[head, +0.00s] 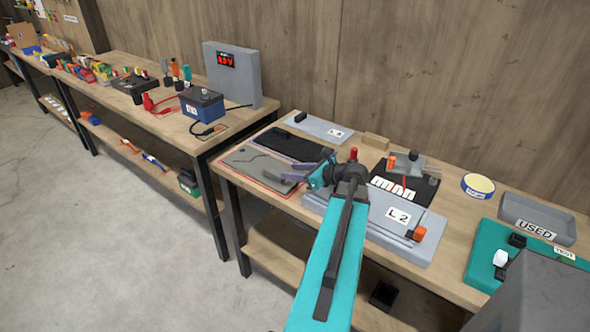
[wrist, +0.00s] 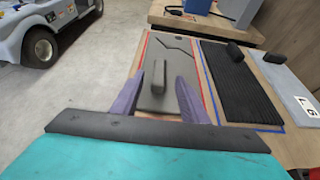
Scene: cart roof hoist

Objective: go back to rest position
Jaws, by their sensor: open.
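My gripper (head: 290,171) hangs over the left part of the workbench, reached by my teal arm. Its two purple fingers are apart, with nothing held. In the wrist view my gripper (wrist: 157,82) points at a dark grey cracked panel (wrist: 173,58) with a red outline. The panel's upright grey handle block (wrist: 158,77) shows between the fingers; I cannot tell how far below them it is. The panel also shows left of the fingers in the head view (head: 250,166).
A black ribbed panel (wrist: 236,90) and a grey labelled plate (wrist: 292,85) lie beside it. The L2 plate (head: 370,222) lies close to my arm. A USED tray (head: 536,217) is at right. A second bench holds a blue battery (head: 202,105). A cart (wrist: 45,30) stands beyond open floor.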

